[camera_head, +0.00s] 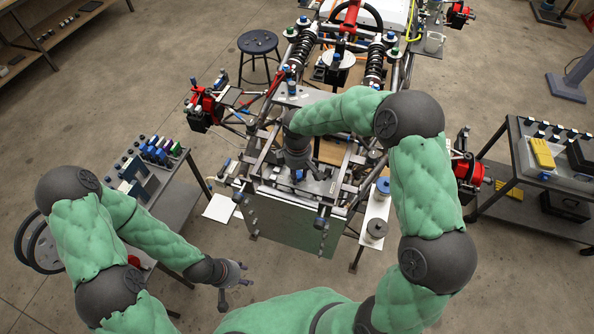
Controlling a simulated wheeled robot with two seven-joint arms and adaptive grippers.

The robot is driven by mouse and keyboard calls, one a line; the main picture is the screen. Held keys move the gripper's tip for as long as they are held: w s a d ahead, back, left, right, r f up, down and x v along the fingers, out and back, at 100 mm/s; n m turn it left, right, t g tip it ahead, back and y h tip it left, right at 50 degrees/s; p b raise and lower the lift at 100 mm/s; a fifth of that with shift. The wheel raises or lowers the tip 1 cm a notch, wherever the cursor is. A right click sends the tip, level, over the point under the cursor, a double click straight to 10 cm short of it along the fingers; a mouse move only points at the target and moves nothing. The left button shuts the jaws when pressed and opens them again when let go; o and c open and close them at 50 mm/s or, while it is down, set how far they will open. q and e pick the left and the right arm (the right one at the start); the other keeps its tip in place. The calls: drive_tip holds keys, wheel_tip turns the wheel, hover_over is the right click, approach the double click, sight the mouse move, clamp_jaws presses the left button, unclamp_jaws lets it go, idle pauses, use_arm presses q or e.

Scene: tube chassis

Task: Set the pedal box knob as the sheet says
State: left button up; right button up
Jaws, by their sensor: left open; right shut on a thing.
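The pedal box (270,187) is the grey metal part at the near end of the tube chassis (262,125). A small blue-topped knob (298,175) shows on it. My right gripper (298,168) points down over the pedal box and is shut at this knob; the fingers hide most of the contact. A white sheet (220,208) lies left of the chassis front; no writing on it can be made out. My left gripper (236,289) is open and empty, low in front of the chassis and apart from it.
A left cart (178,208) carries several small blocks and boxes. A right cart (509,168) holds a yellow case (541,153) and dark boxes. A black stool (258,42) stands behind left. Spool-like parts (376,229) stand on a narrow shelf right of the pedal box.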

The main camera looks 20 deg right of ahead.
sight(298, 174)
drive_tip(key=shift+s+d+f+n, duration=0.1)
drive_tip(key=shift+n, duration=0.8)
drive_tip(key=shift+p, duration=0.3)
drive_tip(key=o, duration=1.1)
drive_tip(key=shift+o, duration=0.2)
drive_tip(key=shift+d, duration=0.1)
drive_tip(key=shift+r, duration=0.3)
wheel_tip(298, 174, up, 12)
drive_tip(key=shift+f, duration=0.25)
